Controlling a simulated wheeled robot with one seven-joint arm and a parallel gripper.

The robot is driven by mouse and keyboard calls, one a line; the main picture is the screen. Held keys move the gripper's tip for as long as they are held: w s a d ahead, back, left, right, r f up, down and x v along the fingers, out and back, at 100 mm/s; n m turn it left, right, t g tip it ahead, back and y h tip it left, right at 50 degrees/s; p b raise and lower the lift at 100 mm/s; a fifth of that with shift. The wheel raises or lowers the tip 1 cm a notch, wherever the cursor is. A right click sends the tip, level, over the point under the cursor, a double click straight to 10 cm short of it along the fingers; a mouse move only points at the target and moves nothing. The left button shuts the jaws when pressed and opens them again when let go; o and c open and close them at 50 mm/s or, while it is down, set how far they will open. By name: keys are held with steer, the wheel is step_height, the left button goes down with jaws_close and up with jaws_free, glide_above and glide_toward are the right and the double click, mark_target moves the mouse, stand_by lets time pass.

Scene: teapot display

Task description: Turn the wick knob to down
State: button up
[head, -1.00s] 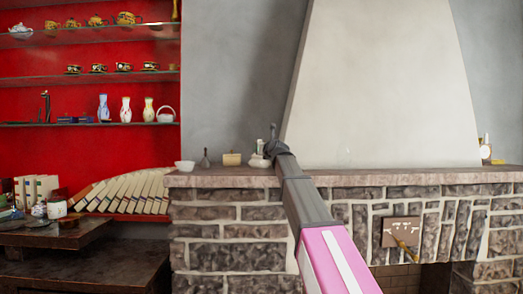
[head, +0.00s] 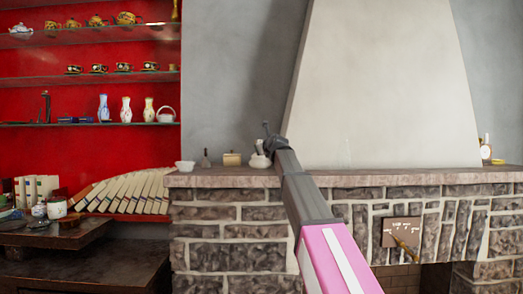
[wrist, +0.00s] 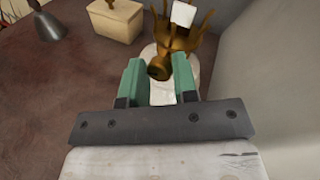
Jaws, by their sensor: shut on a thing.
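The oil lamp (head: 258,161) has a white body and stands on the stone mantel. In the wrist view its brass burner (wrist: 178,38) has upright prongs, and a small round brass wick knob (wrist: 158,69) sticks out from it towards me. My gripper (wrist: 159,66) has green fingers, one on each side of the knob, shut on it. In the head view my gripper (head: 268,140) is at the lamp and covers part of it. The knob's turn angle cannot be read.
A cream lidded box (head: 232,159), a dark cone-shaped thing (head: 206,158) and a white bowl (head: 186,167) stand left of the lamp on the mantel (head: 225,180). The pale chimney hood (head: 385,90) rises close on the right.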

steer(key=n+h, duration=0.3)
steer(key=n, duration=0.1)
steer(key=a+n+g+h, duration=0.1)
steer(key=n+h, duration=0.2)
steer(key=n, duration=0.2)
steer(key=n+h, duration=0.2)
steer(key=n, duration=0.3)
steer(key=shift+a+g+h, duration=0.15)
steer(key=shift+g+h, duration=0.15)
steer(key=shift+h, duration=0.1)
steer(key=n+h, duration=0.1)
steer(key=n, duration=0.1)
steer(key=n+t+h, duration=0.1)
steer(key=n, duration=0.1)
steer(key=shift+f+n+h, duration=0.2)
steer(key=shift+n+h, duration=0.1)
steer(key=shift+n, duration=0.1)
stand_by(0.5)
steer(key=o, duration=0.9)
